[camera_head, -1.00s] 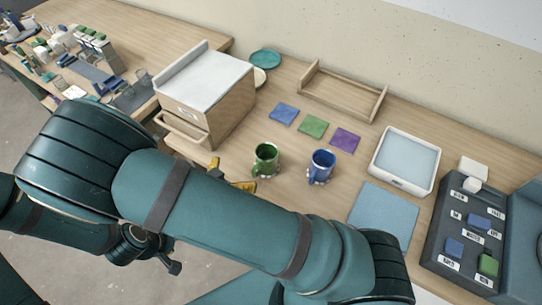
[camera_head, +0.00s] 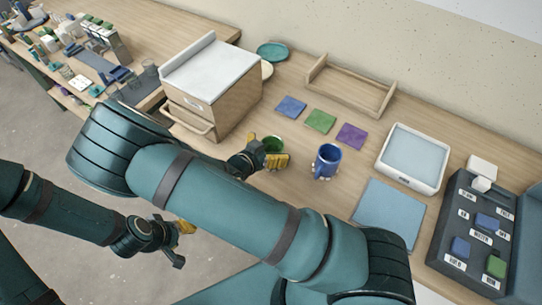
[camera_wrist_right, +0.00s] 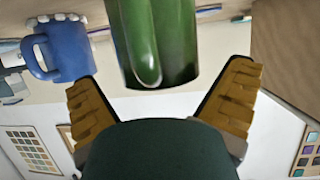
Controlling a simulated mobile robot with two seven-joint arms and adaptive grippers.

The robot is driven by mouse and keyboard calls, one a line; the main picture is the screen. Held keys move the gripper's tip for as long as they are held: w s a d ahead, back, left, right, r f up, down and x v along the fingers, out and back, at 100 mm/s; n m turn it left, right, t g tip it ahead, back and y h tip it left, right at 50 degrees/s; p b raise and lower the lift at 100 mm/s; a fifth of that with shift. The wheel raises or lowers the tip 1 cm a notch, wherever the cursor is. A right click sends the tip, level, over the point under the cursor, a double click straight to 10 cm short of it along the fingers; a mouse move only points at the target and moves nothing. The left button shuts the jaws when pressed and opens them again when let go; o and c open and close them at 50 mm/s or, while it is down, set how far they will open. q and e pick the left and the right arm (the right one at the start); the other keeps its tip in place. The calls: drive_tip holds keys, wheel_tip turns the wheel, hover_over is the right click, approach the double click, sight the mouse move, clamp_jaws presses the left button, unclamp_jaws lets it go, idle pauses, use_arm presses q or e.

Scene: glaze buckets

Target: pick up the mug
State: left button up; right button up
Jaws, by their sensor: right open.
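A green mug (camera_head: 273,145) stands on the wooden table, partly hidden behind my right gripper (camera_head: 266,151). That gripper is open, with its yellow fingers on either side of the mug. In the right wrist view the green mug (camera_wrist_right: 160,38) hangs into the picture upside down between the two spread fingers (camera_wrist_right: 160,88), its handle facing the camera. I see no clear grip on it. A blue mug (camera_head: 327,160) stands to its right in the head view and at the left of the right wrist view (camera_wrist_right: 68,48). My left gripper (camera_head: 178,238) is low at the left, away from the mugs; its opening is unclear.
Blue, green and purple tiles (camera_head: 320,121) lie behind the mugs. A wooden cabinet with a white top (camera_head: 207,70) stands left. A white tray (camera_head: 440,172), a blue mat (camera_head: 390,212) and a labelled dark panel (camera_head: 465,232) are right. A low wooden rack (camera_head: 345,92) stands behind.

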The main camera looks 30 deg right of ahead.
drive_tip(key=shift+w+d+f, duration=0.2)
drive_tip(key=shift+d, duration=0.2)
drive_tip(key=c, duration=1.2)
drive_tip(key=shift+r, duration=0.1)
